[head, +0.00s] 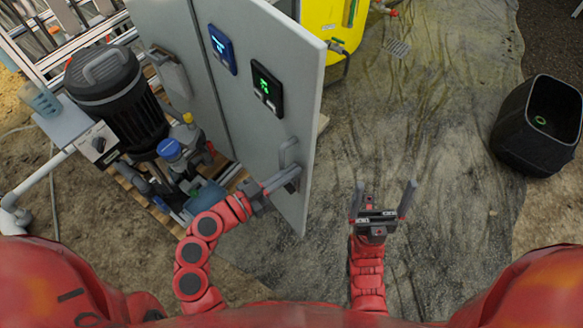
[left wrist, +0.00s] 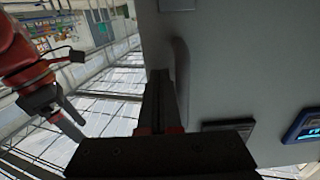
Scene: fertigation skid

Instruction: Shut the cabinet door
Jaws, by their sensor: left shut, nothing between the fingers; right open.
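The grey cabinet door (head: 295,110) carries two small displays and a grey upright handle (head: 289,155) near its free edge. It stands at an angle to the neighbouring cabinet panel (head: 180,45); its exact opening is hard to tell. My left gripper (head: 287,180) is shut and empty, with its fingertips at the door face by the lower part of the handle. In the left wrist view, the fingers (left wrist: 163,92) point along the door beside the handle (left wrist: 181,75); contact is unclear. My right gripper (head: 383,195) is open and empty, right of the door and apart from it.
A black pump motor (head: 115,95) with pipework and a blue cap (head: 169,149) stands left of the door. A yellow tank (head: 322,22) is behind it. A black bin (head: 540,125) stands at the right. The ground sheet between door and bin is mostly clear.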

